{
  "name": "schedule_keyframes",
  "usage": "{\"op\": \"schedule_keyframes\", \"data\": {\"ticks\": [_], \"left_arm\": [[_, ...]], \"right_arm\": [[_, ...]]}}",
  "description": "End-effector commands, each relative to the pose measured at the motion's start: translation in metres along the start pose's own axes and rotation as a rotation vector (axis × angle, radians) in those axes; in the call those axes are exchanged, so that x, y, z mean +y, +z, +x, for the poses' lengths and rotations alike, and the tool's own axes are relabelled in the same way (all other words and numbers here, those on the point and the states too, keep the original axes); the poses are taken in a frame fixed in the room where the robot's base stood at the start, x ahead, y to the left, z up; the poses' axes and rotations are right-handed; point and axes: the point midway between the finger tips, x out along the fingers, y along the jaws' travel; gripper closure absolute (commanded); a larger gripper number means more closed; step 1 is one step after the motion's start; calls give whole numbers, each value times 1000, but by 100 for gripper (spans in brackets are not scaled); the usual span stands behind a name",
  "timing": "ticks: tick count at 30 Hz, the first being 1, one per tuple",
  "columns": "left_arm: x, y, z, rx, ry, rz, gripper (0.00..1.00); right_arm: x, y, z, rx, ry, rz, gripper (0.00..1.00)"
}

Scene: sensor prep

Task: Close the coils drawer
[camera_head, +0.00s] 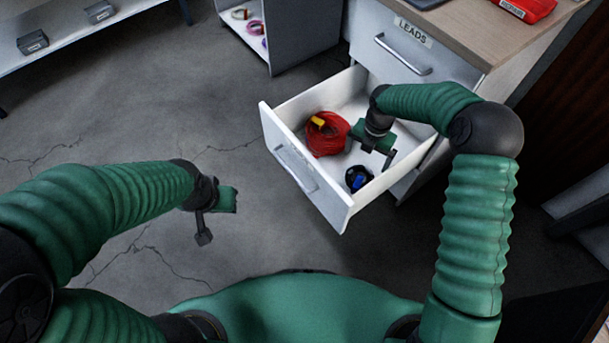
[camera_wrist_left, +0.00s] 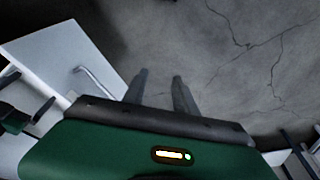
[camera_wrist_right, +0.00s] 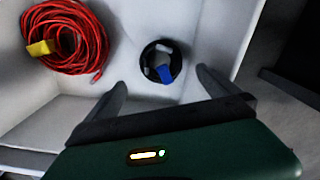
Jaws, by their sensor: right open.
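The open drawer (camera_head: 336,211), below the one labelled LEADS, is pulled out of the white cabinet. Its label does not show. It holds a red coil (camera_head: 327,142) with a yellow tag and a black coil (camera_head: 357,176) with a blue end. Its front with a bar handle also shows in the left wrist view (camera_wrist_left: 55,52). My right gripper (camera_head: 377,157) is over the drawer's inside, open and empty, near the black coil in the right wrist view (camera_wrist_right: 147,55). My left gripper (camera_wrist_left: 159,78) is left of the drawer front, apart from it, its fingers parted with nothing between them.
The LEADS drawer (camera_head: 385,55) is shut above the open one. A red case (camera_head: 528,8) lies on the wooden top (camera_head: 490,35). An open white unit (camera_head: 245,30) with small coils stands behind. A shelf (camera_head: 75,38) is at top left. The cracked floor (camera_head: 190,110) left of the drawer is clear.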

Motion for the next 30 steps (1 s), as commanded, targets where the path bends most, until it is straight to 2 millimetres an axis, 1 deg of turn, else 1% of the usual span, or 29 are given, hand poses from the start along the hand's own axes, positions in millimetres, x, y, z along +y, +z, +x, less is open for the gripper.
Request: {"op": "schedule_keyframes", "data": {"ticks": [1, 2, 5, 7, 11, 12, 14, 17, 19, 20, 23, 24, 26, 27, 29, 30], "left_arm": [[0, 0, -3, 1, 0, 0, 74], [0, -1, -6, 1, 0, 0, 78], [0, -4, -23, 2, 0, 0, 91], [0, -8, -38, 2, 0, 0, 100], [0, -14, -65, 2, 0, -1, 100], [-3, -9, -49, -22, -1, -51, 100], [-6, -6, -39, -46, 1, -126, 100], [-8, 1, -23, -90, 14, -277, 100], [-6, 10, -11, -127, 34, -409, 100], [-4, 14, -6, -143, 45, -473, 100], [10, 30, 9, -206, 103, -720, 100], [19, 35, 13, -234, 137, -840, 100], [39, 41, 17, -284, 199, -1047, 100], [54, 41, 16, -318, 248, -1198, 100], [77, 34, 12, -369, 328, -1434, 100], [92, 26, 8, -403, 384, -1586, 100]], "right_arm": [[0, 0, -2, 0, 0, 0, 0], [0, 0, -5, 0, 0, 0, 0], [0, 0, -23, -1, 0, 0, 0], [0, 0, -38, -1, 0, 0, 0], [0, 0, -66, -1, 0, 1, 0], [-2, -4, -70, -8, 1, 63, 0], [-5, -11, -84, -15, 3, 163, 0], [-13, -23, -113, -30, 10, 366, 0], [-20, -34, -137, -42, 19, 537, 0], [-24, -39, -148, -47, 26, 617, 0], [-42, -59, -188, -62, 54, 929, 0], [-50, -69, -205, -65, 70, 1076, 0], [-64, -84, -232, -67, 103, 1318, 0], [-74, -96, -250, -62, 128, 1489, 0], [-89, -113, -273, -47, 168, 1748, 0], [-98, -124, -285, -31, 195, 1912, 0]]}}
